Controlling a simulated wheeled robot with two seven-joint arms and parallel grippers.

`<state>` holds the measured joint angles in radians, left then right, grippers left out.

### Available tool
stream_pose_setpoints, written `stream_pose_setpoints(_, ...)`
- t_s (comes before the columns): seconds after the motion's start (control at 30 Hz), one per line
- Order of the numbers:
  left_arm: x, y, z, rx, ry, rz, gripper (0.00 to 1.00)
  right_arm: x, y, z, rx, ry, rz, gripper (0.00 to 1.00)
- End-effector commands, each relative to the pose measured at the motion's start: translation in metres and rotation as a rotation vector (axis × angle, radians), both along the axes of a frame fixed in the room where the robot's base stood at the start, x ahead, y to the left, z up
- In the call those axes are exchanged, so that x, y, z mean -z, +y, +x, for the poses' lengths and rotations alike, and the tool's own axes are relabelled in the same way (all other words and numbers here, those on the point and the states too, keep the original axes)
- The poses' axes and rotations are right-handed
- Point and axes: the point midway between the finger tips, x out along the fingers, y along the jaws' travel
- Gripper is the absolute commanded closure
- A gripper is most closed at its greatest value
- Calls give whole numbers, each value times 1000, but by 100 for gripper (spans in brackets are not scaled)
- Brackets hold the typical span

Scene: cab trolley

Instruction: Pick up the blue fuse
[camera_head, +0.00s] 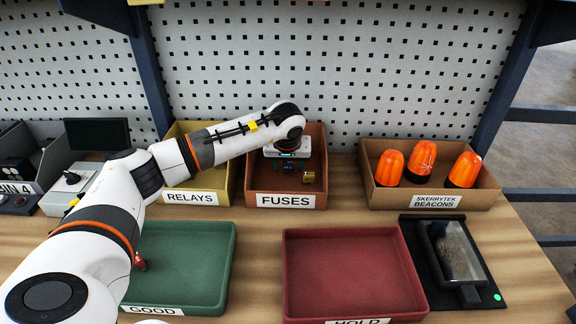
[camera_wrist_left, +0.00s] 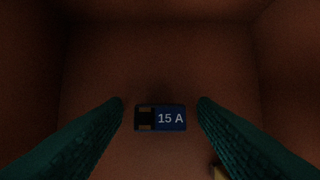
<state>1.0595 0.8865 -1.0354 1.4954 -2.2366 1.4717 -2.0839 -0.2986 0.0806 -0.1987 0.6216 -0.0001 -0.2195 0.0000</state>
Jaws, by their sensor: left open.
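The blue fuse (camera_wrist_left: 172,118), marked 15 A, lies on the floor of the brown FUSES bin (camera_head: 286,201). In the left wrist view it sits between the two fingers of my left gripper (camera_wrist_left: 161,105), which are open on either side of it and apart from it. In the head view my left gripper (camera_head: 287,166) reaches down into the FUSES bin, and its hand largely hides the inside. A yellowish fuse (camera_head: 308,177) lies in the same bin, to the right of the fingers. My right gripper is not in view.
The RELAYS bin (camera_head: 190,198) stands left of the FUSES bin, and the beacons box (camera_head: 437,200) with orange beacons stands at the right. A green GOOD tray (camera_head: 185,260), a red HOLD tray (camera_head: 350,270) and a black device (camera_head: 450,260) are in front. The bin walls surround the gripper.

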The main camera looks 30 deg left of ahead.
Motion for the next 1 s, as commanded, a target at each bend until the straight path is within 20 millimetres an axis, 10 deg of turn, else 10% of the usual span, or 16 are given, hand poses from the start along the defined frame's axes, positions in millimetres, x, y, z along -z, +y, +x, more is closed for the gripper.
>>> stream_pose_setpoints(0.17,0,0,0,0,0,0,47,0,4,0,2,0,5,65)
stream_pose_setpoints(0.47,0,0,0,0,0,0,95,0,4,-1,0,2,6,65)
stream_pose_setpoints(0.77,-6,0,1,-1,-3,0,95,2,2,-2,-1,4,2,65)
stream_pose_setpoints(1.0,-48,0,1,-1,-6,0,95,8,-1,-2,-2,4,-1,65)
